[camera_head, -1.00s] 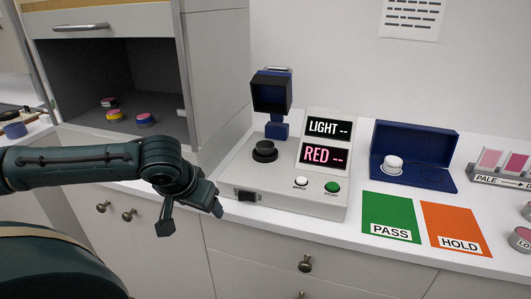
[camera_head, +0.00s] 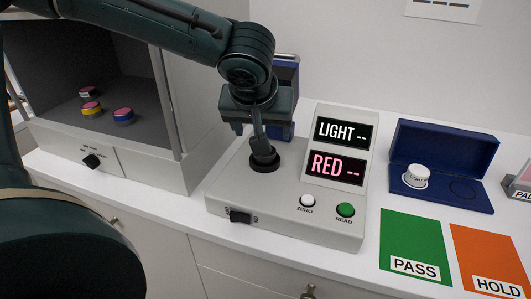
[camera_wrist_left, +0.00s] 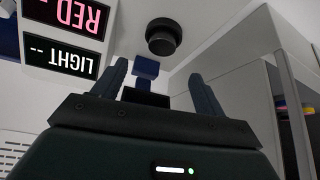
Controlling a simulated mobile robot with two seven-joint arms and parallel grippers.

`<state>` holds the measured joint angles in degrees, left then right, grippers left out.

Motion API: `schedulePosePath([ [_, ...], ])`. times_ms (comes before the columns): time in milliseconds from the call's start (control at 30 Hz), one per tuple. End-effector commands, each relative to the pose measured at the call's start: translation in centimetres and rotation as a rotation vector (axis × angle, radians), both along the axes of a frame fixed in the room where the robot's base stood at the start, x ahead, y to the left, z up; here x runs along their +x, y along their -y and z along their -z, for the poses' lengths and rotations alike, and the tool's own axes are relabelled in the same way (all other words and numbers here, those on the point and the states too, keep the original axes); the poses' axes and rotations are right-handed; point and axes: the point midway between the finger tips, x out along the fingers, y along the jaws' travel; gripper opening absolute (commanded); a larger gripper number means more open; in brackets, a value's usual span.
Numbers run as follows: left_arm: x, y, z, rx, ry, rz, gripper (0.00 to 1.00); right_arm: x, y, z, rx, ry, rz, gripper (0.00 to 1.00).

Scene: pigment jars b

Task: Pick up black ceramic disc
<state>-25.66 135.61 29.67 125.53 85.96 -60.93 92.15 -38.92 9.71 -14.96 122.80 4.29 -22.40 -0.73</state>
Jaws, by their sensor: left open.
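The black ceramic disc (camera_head: 264,162), a round black piece with a raised knob, sits on top of the grey measuring instrument (camera_head: 235,185). It also shows in the left wrist view (camera_wrist_left: 163,38), ahead of the fingers. My left gripper (camera_head: 257,135) is open and points down just above the disc, one finger overlapping its knob in the head view. In the left wrist view my left gripper (camera_wrist_left: 160,80) has its two fingers apart with no disc between them. My right gripper is not in view.
The instrument's displays (camera_head: 338,150) stand right of the disc, and a dark blue head (camera_head: 285,75) stands behind it. A blue case (camera_head: 440,165) holds a white knobbed piece (camera_head: 416,175). Green PASS (camera_head: 415,245) and orange HOLD (camera_head: 490,260) mats lie at right. An open cabinet (camera_head: 110,110) holds coloured jars.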

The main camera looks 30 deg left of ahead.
Motion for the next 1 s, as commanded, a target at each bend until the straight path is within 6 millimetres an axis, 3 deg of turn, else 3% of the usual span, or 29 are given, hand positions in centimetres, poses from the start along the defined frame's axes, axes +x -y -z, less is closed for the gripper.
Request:
schedulePosePath([
  [133,1.4,-0.7,2.6,0.000,-0.004,0.000,0.72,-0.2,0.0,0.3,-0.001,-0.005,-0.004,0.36],
  [433,2.6,-1.4,4.6,0.000,-0.002,-0.001,0.72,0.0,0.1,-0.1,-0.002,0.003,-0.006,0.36],
  [700,4.4,-2.5,7.9,0.001,-0.003,0.001,0.72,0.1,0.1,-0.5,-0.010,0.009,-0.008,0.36],
  [1000,4.8,-2.6,8.4,0.000,0.000,0.002,0.72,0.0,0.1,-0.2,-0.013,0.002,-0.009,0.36],
])
